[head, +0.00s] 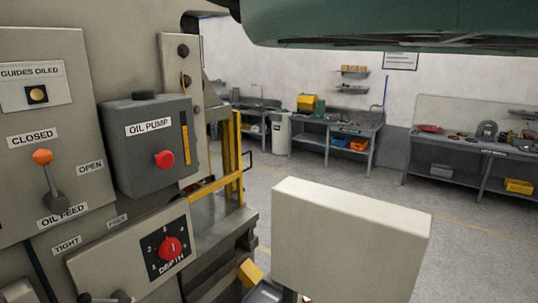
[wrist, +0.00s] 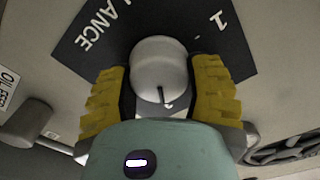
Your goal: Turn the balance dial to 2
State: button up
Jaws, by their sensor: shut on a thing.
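The balance dial (wrist: 158,62) is a round pale grey knob on a dark plate (wrist: 185,22) in the wrist view. The plate shows the letters "LANCE" at left and a "1" at upper right. A small mark is near the knob's lower edge. My gripper (wrist: 160,90) has its yellow pads shut on the knob, one on each side. The other numbers are hidden, so I cannot read the setting. In the head view a yellow pad shows at the bottom, by a pale box (head: 350,240); the dial's face is not visible there.
A machine panel at left carries an oil feed lever (head: 48,175), an oil pump box (head: 148,145) and a red depth knob (head: 170,249). Workbenches (head: 340,128) stand along the far wall. Open floor (head: 330,172) lies between.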

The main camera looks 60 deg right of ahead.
jog(key=b, duration=0.3)
jog(key=shift+f, duration=0.25)
jog(key=shift+f+b, duration=0.15)
jog(key=shift+b, duration=0.9)
jog(key=b, duration=0.3)
jog(key=shift+n+b, duration=0.35)
jog(key=shift+n, duration=0.05)
jog(key=n+b, duration=0.2)
jog(key=b, duration=1)
jog(key=n+b, duration=0.2)
jog(key=b, duration=0.4)
jog(key=shift+a+r+b, duration=0.1)
jog(key=shift+r+b, duration=0.1)
jog(key=shift+b, duration=0.2)
jog(key=n+b, duration=0.2)
jog(key=b, duration=0.1)
jog(key=shift+n, duration=0.4)
jog(key=shift+a+r+n+b, duration=0.15)
jog(key=shift+n+b, duration=0.3)
jog(key=shift+n, duration=1.65)
